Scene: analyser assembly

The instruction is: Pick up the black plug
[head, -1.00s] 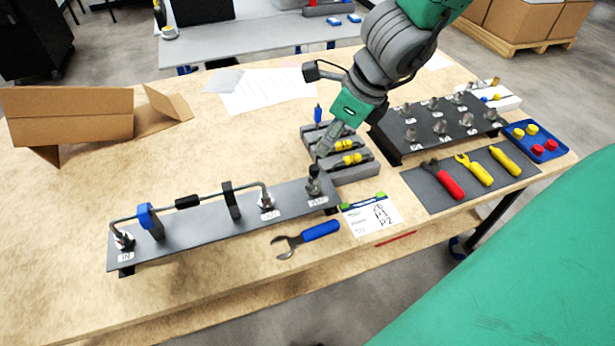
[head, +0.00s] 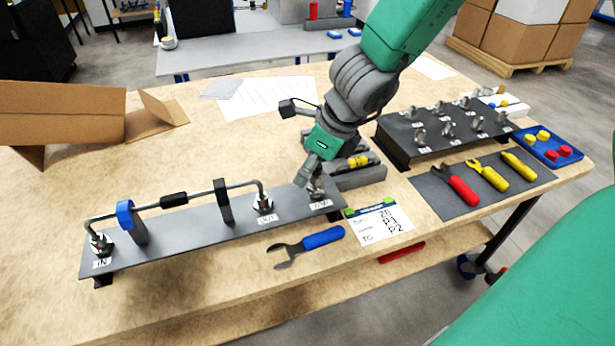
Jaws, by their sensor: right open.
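My right gripper (head: 307,183) reaches down to the right end of the grey rail panel (head: 185,232). Its fingers are open around or right beside the fitting (head: 318,192) there. The black plug sits on that fitting and is mostly hidden behind the fingers. I cannot tell whether the fingers touch it. My left gripper is not in view.
A bent tube (head: 215,190) with a blue clip (head: 126,214) runs along the panel. A blue-handled wrench (head: 310,243) and a label card (head: 380,222) lie in front. A black fitting stand (head: 405,150) is to the right.

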